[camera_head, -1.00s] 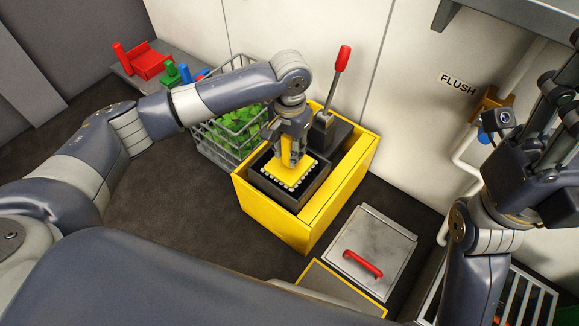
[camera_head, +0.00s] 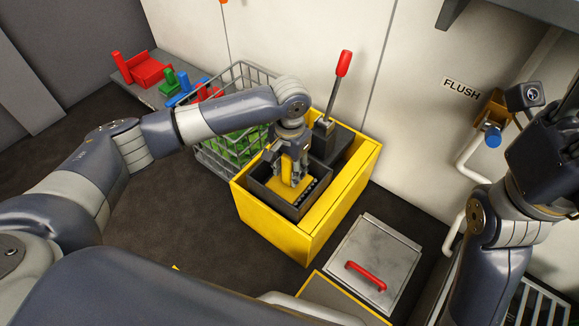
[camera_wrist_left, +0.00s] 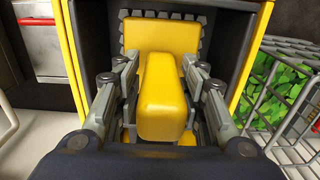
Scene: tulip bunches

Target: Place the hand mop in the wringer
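The yellow hand mop (camera_head: 290,184) is down inside the dark basket of the yellow wringer (camera_head: 270,223). My left gripper (camera_head: 291,172) is above the basket with its fingers around the mop's upright yellow handle. In the left wrist view, the handle (camera_wrist_left: 162,95) sits between the two fingers, which are closed against its sides. The mop's flat yellow plate (camera_wrist_left: 160,36) and dark fringe show beyond it, inside the dark walls. My right gripper (camera_head: 560,150) is at the right edge of the head view, partly cut off; its fingers are not clear.
A red-knobbed lever (camera_head: 343,63) stands at the wringer's back. A wire basket (camera_head: 213,160) of green things is left of it. A metal lid with a red handle (camera_head: 366,275) lies to the right. Red, green and blue items (camera_head: 150,70) sit on a back-left shelf.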

